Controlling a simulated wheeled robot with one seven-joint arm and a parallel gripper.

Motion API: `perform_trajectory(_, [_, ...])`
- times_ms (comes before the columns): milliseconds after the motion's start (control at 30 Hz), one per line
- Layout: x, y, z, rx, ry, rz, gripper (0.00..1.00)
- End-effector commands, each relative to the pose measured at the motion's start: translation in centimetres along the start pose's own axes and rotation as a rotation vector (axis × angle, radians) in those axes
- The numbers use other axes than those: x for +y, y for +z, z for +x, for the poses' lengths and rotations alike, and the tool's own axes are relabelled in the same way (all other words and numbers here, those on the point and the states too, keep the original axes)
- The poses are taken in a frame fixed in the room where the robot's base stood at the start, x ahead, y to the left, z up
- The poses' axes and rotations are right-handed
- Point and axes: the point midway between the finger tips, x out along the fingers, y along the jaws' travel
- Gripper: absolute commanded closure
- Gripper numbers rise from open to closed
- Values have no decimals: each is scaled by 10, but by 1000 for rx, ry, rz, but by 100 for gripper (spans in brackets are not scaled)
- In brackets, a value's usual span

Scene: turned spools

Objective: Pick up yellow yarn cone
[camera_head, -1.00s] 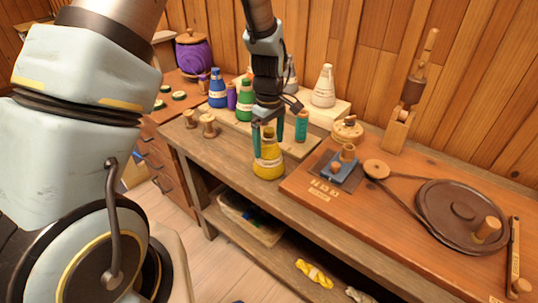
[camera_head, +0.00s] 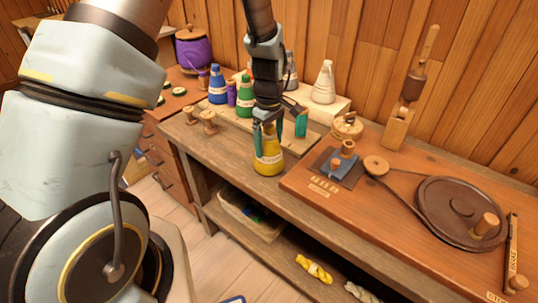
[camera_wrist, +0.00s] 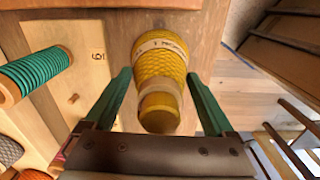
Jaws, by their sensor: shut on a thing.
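The yellow yarn cone (camera_head: 268,163) stands upright near the front edge of the workbench, with a pale label band around it. My gripper (camera_head: 269,141) comes down from above, its green fingers on either side of the cone's narrow top, and is shut on it. In the wrist view the cone (camera_wrist: 160,72) lies between the two fingers (camera_wrist: 158,84), its blunt top toward the camera. I see no clear gap between the cone's base and the bench.
Blue (camera_head: 218,87) and green (camera_head: 245,97) cones stand behind to the left, a cream cone (camera_head: 324,82) behind to the right. A teal spool (camera_head: 301,124) is close by on the right. A board with a large wheel (camera_head: 459,214) fills the right side. Wooden spools (camera_head: 208,121) stand left.

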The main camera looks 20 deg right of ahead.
Motion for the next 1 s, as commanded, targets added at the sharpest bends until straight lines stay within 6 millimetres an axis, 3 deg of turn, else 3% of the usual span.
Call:
perform_trajectory(33, [0,0,0,0,0,0,71])
perform_trajectory(300, [1,0,-1,0,2,0,98])
perform_trajectory(567, [1,0,-4,1,2,0,99])
perform_trajectory(767, [2,0,-30,3,7,0,99])
perform_trajectory(1000, [2,0,-75,3,6,0,99])
